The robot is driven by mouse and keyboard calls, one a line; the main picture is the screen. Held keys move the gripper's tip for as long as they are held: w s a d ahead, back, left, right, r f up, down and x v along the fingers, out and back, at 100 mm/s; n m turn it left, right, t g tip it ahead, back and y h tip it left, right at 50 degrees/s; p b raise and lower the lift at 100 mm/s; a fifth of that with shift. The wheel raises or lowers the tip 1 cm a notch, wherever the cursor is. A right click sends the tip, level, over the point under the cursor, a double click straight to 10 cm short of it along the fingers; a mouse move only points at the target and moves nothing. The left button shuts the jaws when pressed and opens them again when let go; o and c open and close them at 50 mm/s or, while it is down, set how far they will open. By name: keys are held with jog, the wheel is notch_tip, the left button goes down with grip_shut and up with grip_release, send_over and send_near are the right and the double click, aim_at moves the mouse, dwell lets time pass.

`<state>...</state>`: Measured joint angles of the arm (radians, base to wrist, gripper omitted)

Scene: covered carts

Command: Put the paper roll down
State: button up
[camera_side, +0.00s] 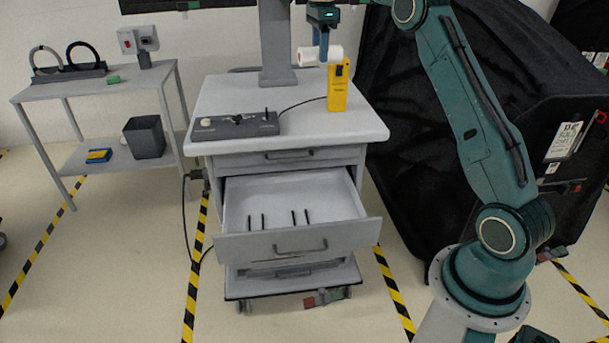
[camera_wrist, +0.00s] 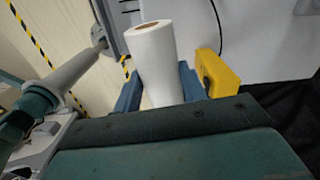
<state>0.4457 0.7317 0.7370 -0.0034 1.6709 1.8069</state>
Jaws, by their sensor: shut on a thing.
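My gripper (camera_side: 323,45) is shut on the white paper roll (camera_side: 309,56). In the side view the roll lies sideways in the fingers, above the rear right of the cart top, just behind or beside the yellow block (camera_side: 337,90). In the wrist view the paper roll (camera_wrist: 153,55) sits between the two blue fingers of my gripper (camera_wrist: 158,88), its brown core end showing. The yellow block also shows in the wrist view (camera_wrist: 218,74), just right of the right finger. Whether the roll touches the block cannot be told.
The cart top (camera_side: 300,125) has a dark grey control box (camera_side: 236,126) at its left front and a grey column (camera_side: 276,45) behind. A side table (camera_side: 95,86) stands left; black covered carts (camera_side: 440,130) stand right.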

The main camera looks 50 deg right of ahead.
jog(key=shift+s+d+r+m, duration=0.35)
jog(key=shift+d+r+m, duration=0.15)
jog(key=shift+r+m, duration=0.15)
send_near(322, 127)
jog(key=shift+a+f, duration=0.15)
jog(key=shift+f, duration=2.45)
jog(key=shift+f, duration=0.15)
jog(key=o, duration=1.1)
jog(key=shift+s, duration=0.1)
jog(key=shift+c, duration=0.2)
